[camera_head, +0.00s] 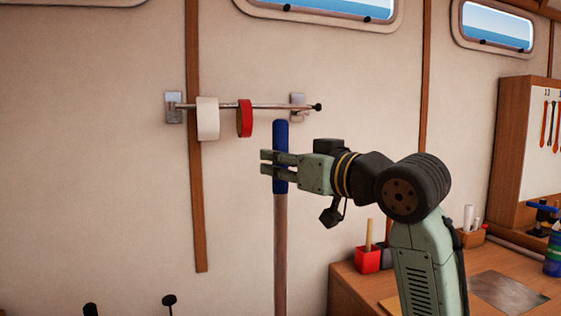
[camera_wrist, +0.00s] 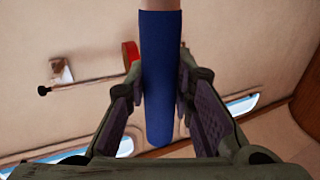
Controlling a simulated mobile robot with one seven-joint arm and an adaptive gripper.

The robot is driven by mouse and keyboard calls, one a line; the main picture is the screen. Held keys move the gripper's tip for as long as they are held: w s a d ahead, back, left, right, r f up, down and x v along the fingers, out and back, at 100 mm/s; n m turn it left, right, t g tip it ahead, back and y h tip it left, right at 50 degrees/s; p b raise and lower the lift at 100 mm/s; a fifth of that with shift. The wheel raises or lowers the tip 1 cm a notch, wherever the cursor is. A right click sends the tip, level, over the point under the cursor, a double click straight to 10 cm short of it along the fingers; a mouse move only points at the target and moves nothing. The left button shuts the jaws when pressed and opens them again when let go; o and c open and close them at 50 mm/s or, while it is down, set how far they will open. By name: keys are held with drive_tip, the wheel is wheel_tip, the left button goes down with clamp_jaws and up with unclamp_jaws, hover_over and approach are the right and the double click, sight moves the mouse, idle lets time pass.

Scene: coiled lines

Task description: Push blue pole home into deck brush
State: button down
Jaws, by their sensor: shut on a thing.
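The blue pole (camera_head: 281,205) stands upright in the head view, with a blue grip at its top and a brown wooden shaft running down out of the frame. My gripper (camera_head: 272,172) reaches in from the right and is shut around the blue grip, a little below its top end. In the wrist view the blue grip (camera_wrist: 161,75) lies between the two fingers of my gripper (camera_wrist: 163,100). The pole's lower end and the deck brush are out of view.
A wall rail (camera_head: 270,106) carrying a white tape roll (camera_head: 207,118) and a red tape roll (camera_head: 244,118) is just behind the pole top. A wooden bench (camera_head: 355,290) with a red box (camera_head: 368,260) is at the lower right.

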drive_tip(key=shift+f+b, duration=0.8)
drive_tip(key=shift+f, duration=0.45)
idle(0.4)
drive_tip(key=c, duration=1.3)
unclamp_jaws()
drive_tip(key=shift+s, duration=0.1)
drive_tip(key=v, duration=1.2)
drive_tip(key=shift+d, duration=0.1)
